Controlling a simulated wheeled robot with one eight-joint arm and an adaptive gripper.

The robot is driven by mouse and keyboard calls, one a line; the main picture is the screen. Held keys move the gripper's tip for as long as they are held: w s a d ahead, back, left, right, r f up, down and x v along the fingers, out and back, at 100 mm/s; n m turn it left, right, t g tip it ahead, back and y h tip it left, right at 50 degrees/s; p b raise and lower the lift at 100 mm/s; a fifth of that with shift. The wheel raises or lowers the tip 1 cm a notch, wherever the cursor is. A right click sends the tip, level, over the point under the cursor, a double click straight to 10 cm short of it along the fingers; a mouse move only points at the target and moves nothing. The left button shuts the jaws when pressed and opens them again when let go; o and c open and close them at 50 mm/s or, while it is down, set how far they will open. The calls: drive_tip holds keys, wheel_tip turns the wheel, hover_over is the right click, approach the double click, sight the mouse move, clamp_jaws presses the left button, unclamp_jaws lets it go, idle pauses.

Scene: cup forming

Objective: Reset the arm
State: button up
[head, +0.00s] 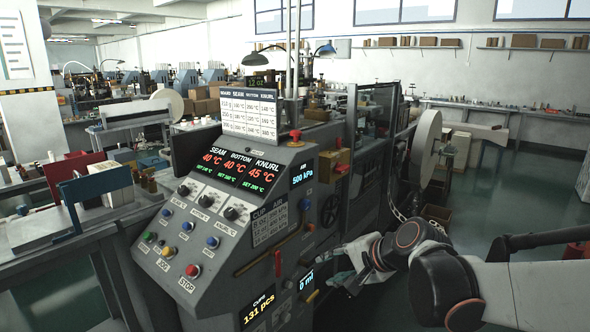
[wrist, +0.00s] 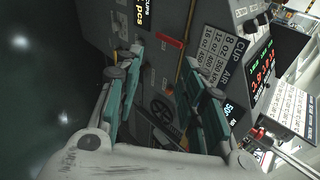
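My arm reaches in from the right in the head view. My gripper (head: 328,268) is at its end, beside the right side of the grey cup-forming machine's control console (head: 215,225). In the wrist view my gripper (wrist: 160,62) shows two teal fingers spread apart, with nothing between them. I cannot tell how close the fingertips are to the panel.
The console carries knobs, coloured buttons, a red stop button (head: 193,270) and lit displays. A white paper roll (head: 426,136) is on the machine's right. A chain hangs near my arm. Green floor (head: 500,205) is open at the right. A workbench (head: 60,230) stands left.

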drive_tip(key=s+d+n+h, duration=0.3)
drive_tip(key=s+d+n, duration=0.2)
drive_tip(key=s, duration=0.6)
drive_tip(key=s+d+n+h, duration=0.3)
drive_tip(key=s+d+n, duration=0.2)
drive_tip(key=s, duration=0.6)
drive_tip(key=shift+d, duration=0.35)
drive_tip(key=shift+s, duration=0.1)
drive_tip(key=shift+c, duration=0.6)
